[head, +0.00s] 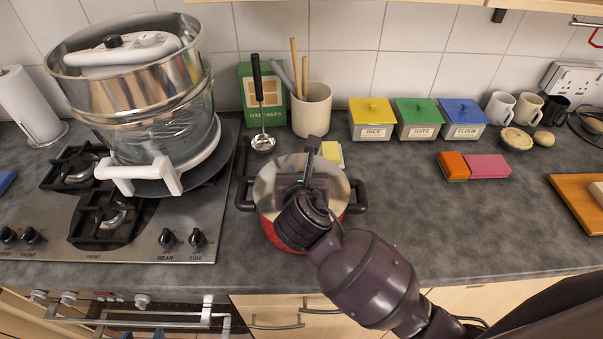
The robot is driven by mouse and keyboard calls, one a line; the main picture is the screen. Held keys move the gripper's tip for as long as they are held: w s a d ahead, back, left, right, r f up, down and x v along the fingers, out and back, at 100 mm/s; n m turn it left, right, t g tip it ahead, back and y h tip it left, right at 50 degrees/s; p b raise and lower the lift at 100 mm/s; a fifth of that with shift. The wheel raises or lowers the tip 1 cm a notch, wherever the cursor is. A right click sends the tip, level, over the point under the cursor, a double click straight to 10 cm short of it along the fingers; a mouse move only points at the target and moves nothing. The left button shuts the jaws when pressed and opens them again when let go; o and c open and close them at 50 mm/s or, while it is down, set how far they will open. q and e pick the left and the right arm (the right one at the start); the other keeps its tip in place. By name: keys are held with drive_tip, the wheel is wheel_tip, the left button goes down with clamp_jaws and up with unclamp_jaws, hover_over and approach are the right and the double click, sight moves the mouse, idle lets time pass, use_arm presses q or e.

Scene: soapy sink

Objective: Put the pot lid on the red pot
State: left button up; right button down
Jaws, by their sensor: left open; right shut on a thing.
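The red pot (283,236) stands on the worktop right of the hob, with a dark handle on each side. My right gripper (308,178) is over the middle of the pot, its arm coming in from the lower right. It is shut and hides most of what it holds. A silvery round surface (268,181), seemingly the pot lid, shows around the gripper within the pot's rim. I cannot tell how it sits on the rim, or fully rule out the pot's inside. My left gripper is not in view.
A tall stack of steel and clear bowls (140,100) stands on the hob (140,243) at left. A ladle (261,110), green box (250,78) and utensil crock (312,112) stand behind the pot. Sponges (488,166) lie at right. The worktop right of the pot is mostly clear.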

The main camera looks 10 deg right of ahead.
drive_tip(key=c, duration=0.8)
unclamp_jaws()
drive_tip(key=shift+o, duration=0.5)
drive_tip(key=o, duration=0.4)
drive_tip(key=shift+r, duration=3.5)
